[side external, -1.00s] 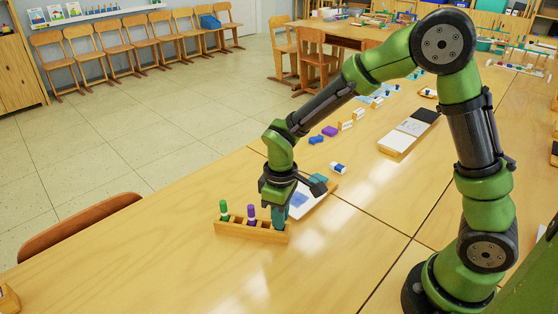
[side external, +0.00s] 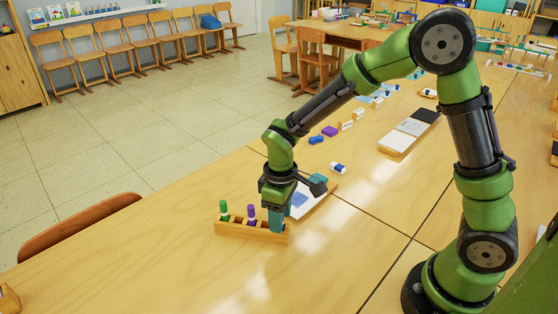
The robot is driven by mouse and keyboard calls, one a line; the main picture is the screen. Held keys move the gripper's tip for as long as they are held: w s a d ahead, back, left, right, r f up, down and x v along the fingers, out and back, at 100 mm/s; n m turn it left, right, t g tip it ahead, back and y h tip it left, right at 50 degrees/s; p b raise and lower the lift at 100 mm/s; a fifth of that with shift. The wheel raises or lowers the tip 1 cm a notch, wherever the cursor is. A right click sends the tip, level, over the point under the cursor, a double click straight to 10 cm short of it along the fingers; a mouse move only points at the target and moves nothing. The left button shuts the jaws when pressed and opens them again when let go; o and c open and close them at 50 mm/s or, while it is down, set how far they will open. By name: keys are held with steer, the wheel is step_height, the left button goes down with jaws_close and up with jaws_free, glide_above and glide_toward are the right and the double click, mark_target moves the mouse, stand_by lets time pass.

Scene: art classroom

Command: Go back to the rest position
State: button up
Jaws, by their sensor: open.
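My gripper (side external: 277,228) points down at the right end of a wooden holder (side external: 232,231) on the near table. It is open, with its fingertips low at the holder; the gap between them is too small to make out. A green marker (side external: 223,209) and a purple marker (side external: 251,214) stand upright in the holder, to the left of my gripper. Whether something stands in the slot under my gripper is hidden by the fingers.
A white sheet with a blue patch (side external: 301,198) lies just behind my gripper. A blue-and-white block (side external: 338,168), a purple block (side external: 329,131) and a black-and-white board (side external: 398,140) lie farther back.

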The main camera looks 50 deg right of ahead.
steer(key=shift+o, duration=0.3)
steer(key=shift+o, duration=0.9)
steer(key=shift+r, duration=3)
steer(key=s+d+r+m+t+y, duration=0.1)
steer(key=s+d+r+m+t, duration=0.1)
steer(key=s+r, duration=0.4)
steer(key=s+d+r+m+t+y, duration=0.1)
steer(key=s+d+r+m+t, duration=0.2)
steer(key=s+r+m+t, duration=0.2)
steer(key=shift+s+d+r+m, duration=0.25)
steer(key=shift+s+r+m, duration=0.45)
steer(key=shift+s+r, duration=0.5)
